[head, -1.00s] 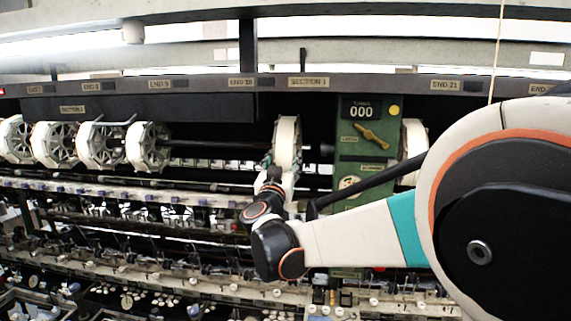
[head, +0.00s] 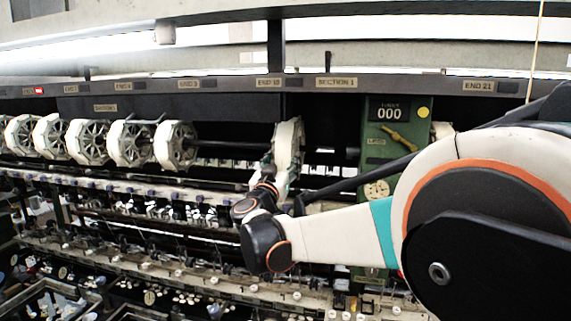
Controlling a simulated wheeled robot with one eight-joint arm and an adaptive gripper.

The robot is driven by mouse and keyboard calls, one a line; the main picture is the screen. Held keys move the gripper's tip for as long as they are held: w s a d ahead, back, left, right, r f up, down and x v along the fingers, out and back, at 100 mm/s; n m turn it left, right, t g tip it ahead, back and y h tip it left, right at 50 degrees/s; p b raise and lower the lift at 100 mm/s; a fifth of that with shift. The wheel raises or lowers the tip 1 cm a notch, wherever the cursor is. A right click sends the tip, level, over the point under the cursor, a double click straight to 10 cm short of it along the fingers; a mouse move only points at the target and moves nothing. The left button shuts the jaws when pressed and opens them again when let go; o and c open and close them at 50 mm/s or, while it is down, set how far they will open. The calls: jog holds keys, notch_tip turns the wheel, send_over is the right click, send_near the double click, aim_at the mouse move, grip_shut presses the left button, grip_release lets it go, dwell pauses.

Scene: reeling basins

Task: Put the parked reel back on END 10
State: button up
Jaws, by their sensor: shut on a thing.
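The white reel (head: 288,146) stands upright at the end of the row, below and slightly right of the END 10 label (head: 269,83). My gripper (head: 270,172) is at the reel's left lower side, and its jaws are shut on the reel. The fingertips are small and partly hidden against the reel. Whether the reel sits on the shaft or in front of it, I cannot tell.
Several white reels (head: 175,145) hang in a row to the left, with a gap before mine. A green post (head: 388,130) with a counter stands close on the right. A rail with small fittings (head: 130,185) runs below. My arm crosses the right side.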

jog(key=shift+f+b, duration=0.25)
jog(key=shift+b, duration=0.05)
dwell(0.4)
jog(key=o, duration=1.3)
jog(key=shift+c, duration=0.2)
jog(key=shift+s, duration=0.1)
jog(key=shift+c, duration=0.2)
jog(key=b+v, duration=0.3)
jog(key=v, duration=1)
